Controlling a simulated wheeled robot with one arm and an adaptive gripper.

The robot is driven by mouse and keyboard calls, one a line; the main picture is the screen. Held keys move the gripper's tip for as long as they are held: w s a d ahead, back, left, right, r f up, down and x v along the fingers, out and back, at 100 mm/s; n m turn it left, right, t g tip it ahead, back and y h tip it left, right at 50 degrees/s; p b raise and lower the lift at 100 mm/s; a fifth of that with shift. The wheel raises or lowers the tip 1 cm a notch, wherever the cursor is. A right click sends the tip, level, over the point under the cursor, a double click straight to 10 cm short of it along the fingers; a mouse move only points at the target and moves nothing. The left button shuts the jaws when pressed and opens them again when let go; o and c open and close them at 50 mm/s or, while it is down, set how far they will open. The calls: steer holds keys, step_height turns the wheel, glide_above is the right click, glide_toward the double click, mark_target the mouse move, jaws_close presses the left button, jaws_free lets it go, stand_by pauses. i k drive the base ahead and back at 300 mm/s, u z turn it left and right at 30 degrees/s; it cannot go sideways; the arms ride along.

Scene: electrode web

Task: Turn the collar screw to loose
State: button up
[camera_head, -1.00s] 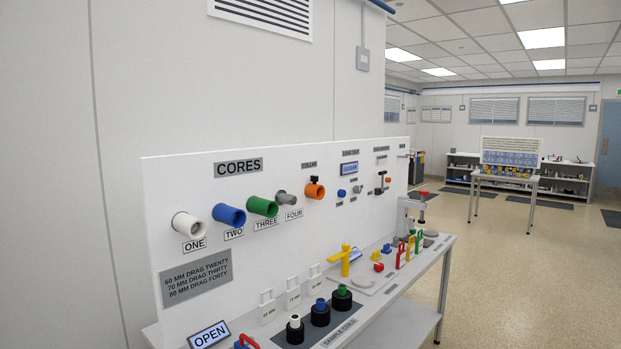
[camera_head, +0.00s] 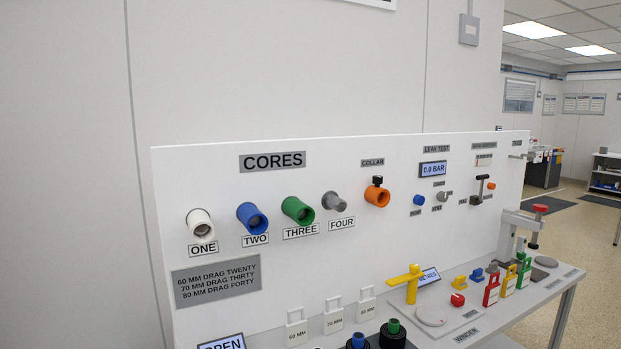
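The orange collar (camera_head: 377,197) sticks out of the white upright panel under the sign COLLAR (camera_head: 373,162). A small black screw knob (camera_head: 377,181) stands on top of it. Whether the screw is tight or loose cannot be told from here. My gripper is not in view.
Left of the collar are the white (camera_head: 200,224), blue (camera_head: 252,218), green (camera_head: 298,211) and grey (camera_head: 334,202) cores. Below, the bench holds a yellow T-shaped post (camera_head: 411,283), colored clamps (camera_head: 508,278) and white gauge tags (camera_head: 334,316). Open floor (camera_head: 580,235) lies at the right.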

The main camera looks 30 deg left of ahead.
mark_target(378, 180)
steer(key=u, duration=0.9)
steer(key=i, duration=0.8)
steer(key=u, duration=0.9)
